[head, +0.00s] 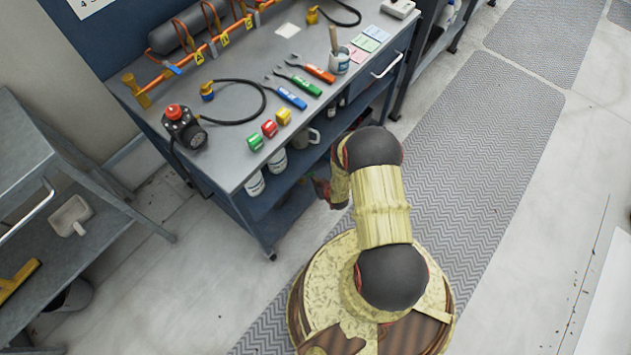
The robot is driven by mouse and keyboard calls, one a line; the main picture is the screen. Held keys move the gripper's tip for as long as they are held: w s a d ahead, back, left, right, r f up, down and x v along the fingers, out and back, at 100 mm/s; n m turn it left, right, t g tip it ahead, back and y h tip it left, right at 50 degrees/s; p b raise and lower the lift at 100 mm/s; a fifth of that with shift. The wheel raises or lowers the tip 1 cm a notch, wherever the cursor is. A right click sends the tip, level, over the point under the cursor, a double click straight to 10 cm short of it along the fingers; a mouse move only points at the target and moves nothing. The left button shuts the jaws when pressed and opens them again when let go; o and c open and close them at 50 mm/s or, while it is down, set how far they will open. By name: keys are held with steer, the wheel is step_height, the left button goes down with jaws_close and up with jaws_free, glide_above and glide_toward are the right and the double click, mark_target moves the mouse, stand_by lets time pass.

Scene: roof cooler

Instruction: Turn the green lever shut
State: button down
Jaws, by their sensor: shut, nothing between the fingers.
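An orange pipe (196,57) with yellow lettered tags runs along the back of the workbench. A blue lever (172,69) sits on its left part, and a yellow fitting (131,83) is at its left end. I cannot clearly make out a green lever on the pipe; its far end is cut off by the top edge. My gripper (321,189) shows only as a small dark red part at the end of my folded arm, low beside the bench front. It is shut and empty, well apart from the pipe.
On the grey workbench (232,166) lie a black hose, a red-topped device (181,125), green, red and yellow blocks, colour-handled tools (298,82) and a cup (339,60). A drawer handle (388,64) sticks out. A grey cart (52,190) stands left. The matted floor to the right is clear.

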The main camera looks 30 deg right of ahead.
steer(key=shift+w+d, duration=0.1)
steer(key=shift+d, duration=0.05)
steer(key=shift+w+d+n+y, duration=0.25)
steer(key=shift+n+y, duration=0.15)
steer(key=shift+n, duration=0.1)
steer(key=shift+w+d+n+y, duration=0.15)
steer(key=shift+w+n+y, duration=0.05)
steer(key=shift+n+y, duration=0.25)
steer(key=shift+w+d, duration=0.3)
steer(key=shift+w, duration=0.55)
steer(key=shift+a, duration=0.1)
steer(key=shift+s+a, duration=0.5)
steer(key=shift+s, duration=0.15)
